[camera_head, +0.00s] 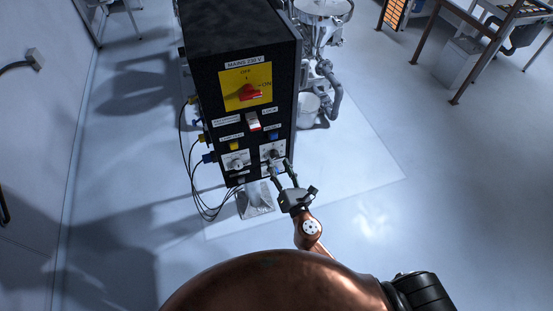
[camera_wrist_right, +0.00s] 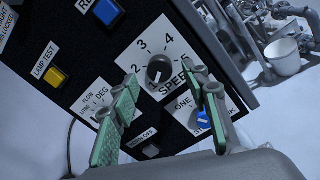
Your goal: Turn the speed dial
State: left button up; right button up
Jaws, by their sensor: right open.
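The speed dial (camera_wrist_right: 160,73) is a round dark knob on a white plate marked SPEED with numbers around it. In the right wrist view it shows between and beyond my fingers; its pale pointer mark seems to lie near the 1. In the head view the dial (camera_head: 272,154) sits low on the right of the black control cabinet (camera_head: 240,45). My right gripper (camera_head: 278,168) is open and empty, just in front of and below the dial; it also shows in the right wrist view (camera_wrist_right: 165,88), its green-padded fingers either side. I see no contact with the knob. My left gripper is out of view.
Near the dial are a blue knob (camera_wrist_right: 201,118), a yellow lamp-test button (camera_wrist_right: 56,77) and another dial (camera_head: 236,162). A red mains switch (camera_head: 249,92) is above. Cables (camera_head: 192,180) hang at the cabinet's left.

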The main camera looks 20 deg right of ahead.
aim_at(275, 155)
jog(key=shift+w+a, duration=0.1)
jog(key=shift+w, duration=1.35)
jog(key=shift+c, duration=0.3)
grip_shut()
